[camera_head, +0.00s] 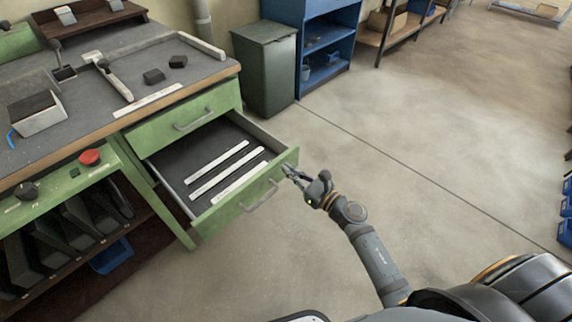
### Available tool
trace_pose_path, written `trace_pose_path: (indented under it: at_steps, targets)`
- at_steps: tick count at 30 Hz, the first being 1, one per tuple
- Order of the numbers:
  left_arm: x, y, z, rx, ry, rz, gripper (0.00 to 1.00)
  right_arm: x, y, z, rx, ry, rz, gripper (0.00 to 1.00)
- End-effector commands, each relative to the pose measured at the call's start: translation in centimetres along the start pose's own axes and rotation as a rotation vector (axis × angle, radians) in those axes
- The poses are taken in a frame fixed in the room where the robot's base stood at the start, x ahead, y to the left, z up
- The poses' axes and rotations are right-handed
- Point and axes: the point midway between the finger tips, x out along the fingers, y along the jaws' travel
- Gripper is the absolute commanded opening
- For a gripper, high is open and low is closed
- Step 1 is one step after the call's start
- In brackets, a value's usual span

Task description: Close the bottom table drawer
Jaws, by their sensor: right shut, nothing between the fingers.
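I cannot tell whether the fingertips touch the panel. My left gripper is not in view.
The grey bench top (110,75) holds dark blocks (154,76) and a clamp (115,78). A red button (90,157) is on the bench front. A dark green bin (265,68) and blue shelf (325,40) stand behind. The floor to the right is clear.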

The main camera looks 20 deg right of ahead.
Motion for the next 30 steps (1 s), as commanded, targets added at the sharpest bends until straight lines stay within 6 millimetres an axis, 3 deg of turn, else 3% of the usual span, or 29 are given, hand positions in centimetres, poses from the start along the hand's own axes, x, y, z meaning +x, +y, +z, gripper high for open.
trace_pose_path:
  at_steps: [6,20,26,30]
  targets:
    - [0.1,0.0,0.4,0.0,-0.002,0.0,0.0,1.7,0.0,-0.1,0.0,0.0,-0.001,0.0]
    - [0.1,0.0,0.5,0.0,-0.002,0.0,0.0,2.1,0.0,0.0,-0.002,-0.001,-0.001,0.0]
    - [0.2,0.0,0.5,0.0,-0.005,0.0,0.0,4.2,0.0,0.0,0.0,-0.003,0.0,0.0]
    - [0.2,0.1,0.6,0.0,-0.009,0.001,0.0,6.6,0.0,0.0,0.0,-0.003,-0.001,0.0]
